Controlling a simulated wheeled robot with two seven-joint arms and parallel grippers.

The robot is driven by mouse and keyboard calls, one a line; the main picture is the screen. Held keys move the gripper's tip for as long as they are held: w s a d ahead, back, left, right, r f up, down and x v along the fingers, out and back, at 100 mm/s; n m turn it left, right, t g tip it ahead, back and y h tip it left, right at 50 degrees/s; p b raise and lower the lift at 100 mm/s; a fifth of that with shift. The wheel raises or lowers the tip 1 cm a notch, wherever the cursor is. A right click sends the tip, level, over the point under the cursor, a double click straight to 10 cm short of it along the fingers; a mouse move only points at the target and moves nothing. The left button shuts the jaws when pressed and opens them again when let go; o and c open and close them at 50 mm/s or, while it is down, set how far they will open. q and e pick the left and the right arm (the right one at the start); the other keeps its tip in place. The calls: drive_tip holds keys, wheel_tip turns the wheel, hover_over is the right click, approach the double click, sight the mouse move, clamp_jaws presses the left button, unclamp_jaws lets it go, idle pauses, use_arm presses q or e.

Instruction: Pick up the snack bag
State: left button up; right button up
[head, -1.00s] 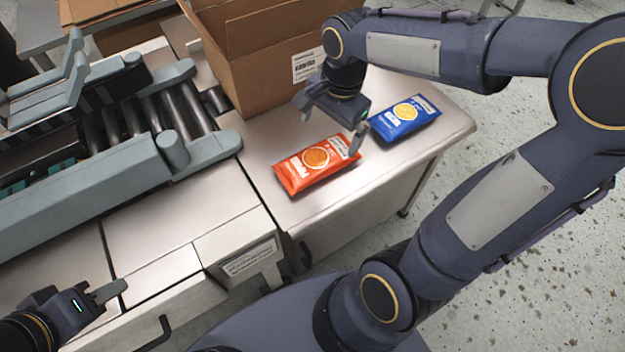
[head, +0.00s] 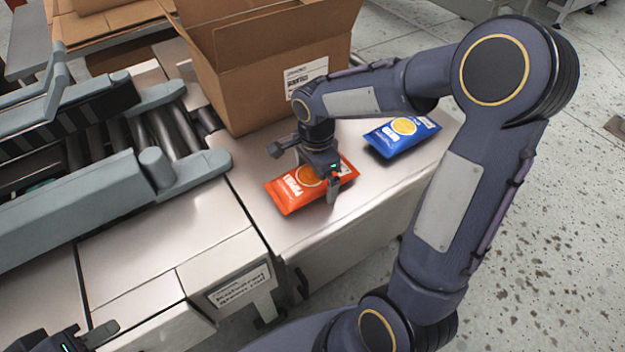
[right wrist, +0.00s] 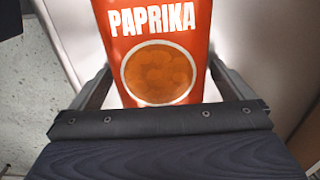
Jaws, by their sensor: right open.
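An orange snack bag (head: 290,190) lies flat on the metal table, partly hidden by my right gripper (head: 310,175). A blue snack bag (head: 402,133) lies to its right, clear of the gripper. In the right wrist view the orange bag (right wrist: 160,70) reads "PAPRIKA" and lies between the two open fingers of my right gripper (right wrist: 160,88). I cannot tell whether the fingers touch it. My left gripper (head: 88,338) is at the bottom left edge, far from the bags and partly cut off, so its opening is unclear.
An open cardboard box (head: 270,75) stands right behind the orange bag. A roller conveyor (head: 155,135) with grey guide rails is to the left. The metal table (head: 365,180) is bare in front of the blue bag, and its edge drops to a speckled floor.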

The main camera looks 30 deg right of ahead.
drive_tip(key=c, duration=0.9)
drive_tip(key=shift+r, duration=0.1)
